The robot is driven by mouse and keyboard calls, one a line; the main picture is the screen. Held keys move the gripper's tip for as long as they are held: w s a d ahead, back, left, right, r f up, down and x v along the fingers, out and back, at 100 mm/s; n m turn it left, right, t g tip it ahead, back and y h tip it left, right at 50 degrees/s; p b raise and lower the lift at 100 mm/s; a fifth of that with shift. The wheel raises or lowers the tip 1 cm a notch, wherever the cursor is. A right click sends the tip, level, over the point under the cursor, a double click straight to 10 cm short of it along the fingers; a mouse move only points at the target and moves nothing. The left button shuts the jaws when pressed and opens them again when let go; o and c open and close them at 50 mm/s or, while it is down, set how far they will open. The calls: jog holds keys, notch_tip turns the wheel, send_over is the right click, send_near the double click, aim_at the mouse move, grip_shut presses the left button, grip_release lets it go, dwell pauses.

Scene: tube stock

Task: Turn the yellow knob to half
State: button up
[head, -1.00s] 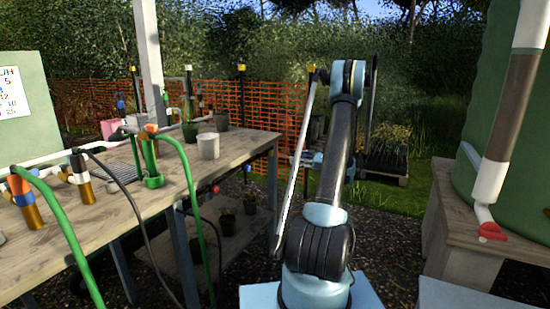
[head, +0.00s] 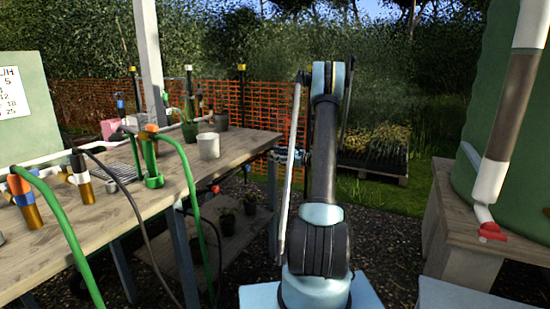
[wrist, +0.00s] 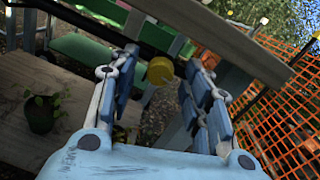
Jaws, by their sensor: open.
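A round yellow knob (wrist: 160,70) shows in the wrist view, beyond and between the fingers of my gripper (wrist: 168,58). The fingers are spread apart, with visible room on both sides of the knob. I cannot tell how far the knob is from the fingertips, and its turned position is not readable. In the head view, my gripper (head: 288,156) is partly hidden beside my arm, just right of the bench's far end. I cannot make out the yellow knob in the head view.
A wooden bench (head: 240,146) with pipes, hoses and pots stands left. A red knob (head: 215,189) sits below its edge. In the wrist view, a potted plant (wrist: 42,112) stands at left and orange netting (wrist: 270,95) at right. A red valve handle (head: 491,232) is at right.

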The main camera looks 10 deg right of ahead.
jog(key=shift+c, duration=0.6)
grip_shut()
jog(key=shift+n, duration=1.3)
jog(key=shift+o, duration=0.6)
grip_release()
